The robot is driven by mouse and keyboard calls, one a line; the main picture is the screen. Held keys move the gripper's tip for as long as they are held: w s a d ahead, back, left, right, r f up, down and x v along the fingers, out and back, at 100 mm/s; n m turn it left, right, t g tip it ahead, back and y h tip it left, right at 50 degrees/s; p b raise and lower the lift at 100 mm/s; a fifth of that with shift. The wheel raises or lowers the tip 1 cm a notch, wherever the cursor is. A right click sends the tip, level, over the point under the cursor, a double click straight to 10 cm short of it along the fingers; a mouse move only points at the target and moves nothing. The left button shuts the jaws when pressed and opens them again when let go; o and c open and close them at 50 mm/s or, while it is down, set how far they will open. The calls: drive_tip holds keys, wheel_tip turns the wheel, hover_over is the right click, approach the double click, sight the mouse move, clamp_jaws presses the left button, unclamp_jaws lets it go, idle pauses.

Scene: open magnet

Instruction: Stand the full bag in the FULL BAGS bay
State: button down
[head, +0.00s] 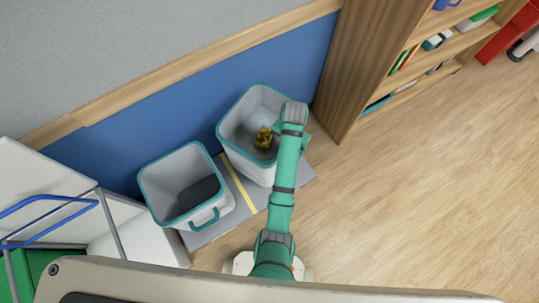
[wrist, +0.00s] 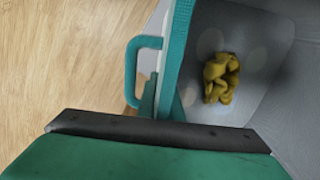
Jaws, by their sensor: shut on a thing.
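Two open white bags with teal rims stand upright side by side against the blue wall panel. The right bag (head: 236,163) holds a crumpled yellow thing (head: 264,138), which also shows in the wrist view (wrist: 221,78). The left bag (head: 220,203) has a dark thing (head: 195,195) low inside. My arm reaches over the right bag's right side. My gripper (wrist: 166,103) is shut on that bag's teal rim, beside its teal side handle (wrist: 131,72); the fingertips are mostly hidden. No FULL BAGS lettering is readable.
Both bags stand on a grey floor mat (head: 232,220) split by a yellow stripe (head: 238,183). A wooden bookcase (head: 350,70) stands close at the right. A white unit with a blue rail (head: 45,200) is at the left. The wooden floor (head: 430,190) at the right is clear.

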drive_tip(key=shift+s+a+r+m, duration=0.2)
drive_tip(key=shift+a+m, duration=0.2)
drive_tip(key=shift+m, duration=0.15)
drive_tip(key=shift+s+a+r+m, duration=0.1)
drive_tip(key=shift+s+a+m, duration=0.1)
drive_tip(key=shift+a+m, duration=0.25)
drive_tip(key=m, duration=0.1)
drive_tip(key=s+a+m, duration=0.1)
drive_tip(key=shift+r+m, duration=0.15)
drive_tip(key=shift+m, duration=0.25)
wheel_tip(320, 180, down, 10)
drive_tip(key=shift+w, duration=0.1)
drive_tip(key=c, duration=1.9)
unclamp_jaws()
drive_tip(key=shift+f, duration=0.2)
drive_tip(key=shift+c, duration=0.2)
drive_tip(key=shift+d, duration=0.1)
wheel_tip(320, 180, up, 12)
drive_tip(key=shift+r, duration=0.15)
